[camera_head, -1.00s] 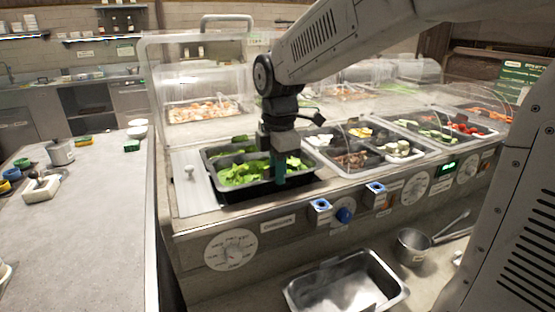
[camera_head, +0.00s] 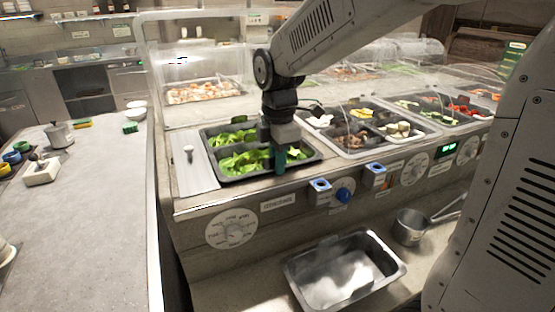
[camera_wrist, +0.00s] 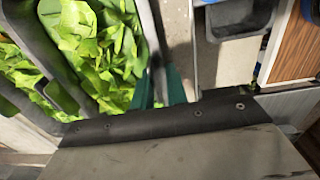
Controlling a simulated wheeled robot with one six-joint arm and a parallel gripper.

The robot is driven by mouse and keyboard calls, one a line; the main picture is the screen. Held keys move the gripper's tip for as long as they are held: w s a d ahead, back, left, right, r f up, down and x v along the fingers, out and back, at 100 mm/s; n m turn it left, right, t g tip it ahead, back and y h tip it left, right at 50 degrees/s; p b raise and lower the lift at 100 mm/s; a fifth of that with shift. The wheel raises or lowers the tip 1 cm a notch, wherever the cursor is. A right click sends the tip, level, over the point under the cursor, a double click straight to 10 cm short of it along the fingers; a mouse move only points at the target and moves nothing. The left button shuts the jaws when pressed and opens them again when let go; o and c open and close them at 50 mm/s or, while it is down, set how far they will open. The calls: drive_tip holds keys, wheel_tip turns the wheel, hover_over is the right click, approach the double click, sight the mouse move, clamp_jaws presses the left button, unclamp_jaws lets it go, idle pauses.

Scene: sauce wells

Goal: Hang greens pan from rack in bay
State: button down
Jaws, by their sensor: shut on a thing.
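The greens pan (camera_head: 232,178) is dark and holds chopped green leaves. It sits at the left bay of the counter, its rim about level with the bay's edge. My gripper (camera_head: 280,164), with teal fingers, is shut on the pan's wall on the right part of its front side. In the wrist view, the fingers (camera_wrist: 160,88) close on the wall beside the leaves (camera_wrist: 100,50). A dark bar separates a front and a back patch of greens. The rack is not clearly told apart from the dark frame, and the pan's underside is hidden.
More food pans (camera_head: 345,148) stand to the right. A clear guard is behind. An empty steel pan (camera_head: 300,280) and a saucepan (camera_head: 408,228) stand below.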

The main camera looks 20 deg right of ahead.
drive_tip(key=shift+s+d+f, duration=0.15)
drive_tip(key=shift+s+f, duration=0.05)
drive_tip(key=shift+f, duration=0.4)
idle(0.3)
drive_tip(key=c, duration=1.3)
unclamp_jaws()
drive_tip(key=r, duration=0.8)
drive_tip(key=shift+w+r, duration=0.2)
drive_tip(key=shift+r, duration=0.15)
